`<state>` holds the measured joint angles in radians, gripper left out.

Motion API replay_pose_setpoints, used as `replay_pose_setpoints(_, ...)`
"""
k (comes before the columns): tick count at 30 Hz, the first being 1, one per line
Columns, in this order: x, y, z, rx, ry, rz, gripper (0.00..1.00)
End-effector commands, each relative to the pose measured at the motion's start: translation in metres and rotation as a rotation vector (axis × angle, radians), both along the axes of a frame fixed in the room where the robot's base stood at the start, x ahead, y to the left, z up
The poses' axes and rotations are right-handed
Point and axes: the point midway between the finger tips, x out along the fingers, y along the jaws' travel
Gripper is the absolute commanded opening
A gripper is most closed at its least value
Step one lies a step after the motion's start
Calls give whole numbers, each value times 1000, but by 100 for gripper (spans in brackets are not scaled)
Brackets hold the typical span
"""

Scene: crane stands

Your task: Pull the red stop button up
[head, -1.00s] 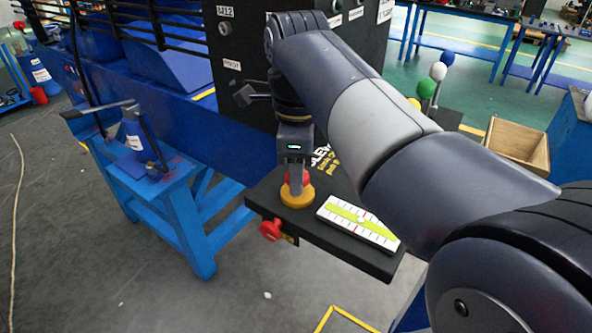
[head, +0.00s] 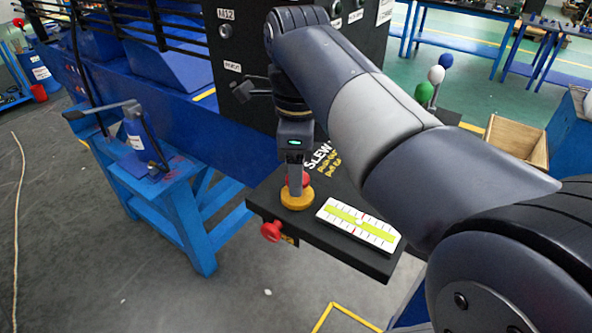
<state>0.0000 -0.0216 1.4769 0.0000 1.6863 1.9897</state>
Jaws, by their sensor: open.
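The red stop button (head: 306,180) sits on a round yellow base (head: 297,202) on top of a black control panel (head: 275,205). My gripper (head: 295,190) points straight down over the button, with its fingers low at the red cap. The fingers are open and hide much of the cap. I cannot tell whether they touch it. A second red knob (head: 271,231) sticks out of the panel's front edge, apart from the gripper.
A white and green scale plate (head: 358,226) lies right of the button. Green and white ball-topped levers (head: 436,75) stand farther back. A black cabinet (head: 240,50) rises behind my gripper. A blue stand (head: 185,200) is at left, with open floor in front.

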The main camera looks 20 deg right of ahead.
Motion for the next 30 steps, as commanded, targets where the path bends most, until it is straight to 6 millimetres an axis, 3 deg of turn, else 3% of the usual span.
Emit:
replay_pose_setpoints(1, 0, 0, 11, 0, 0, 0, 58)
replay_pose_setpoints(15, 0, 0, 55, 0, 0, 0, 58)
replay_pose_setpoints(30, 0, 0, 50, 0, 0, 0, 58)
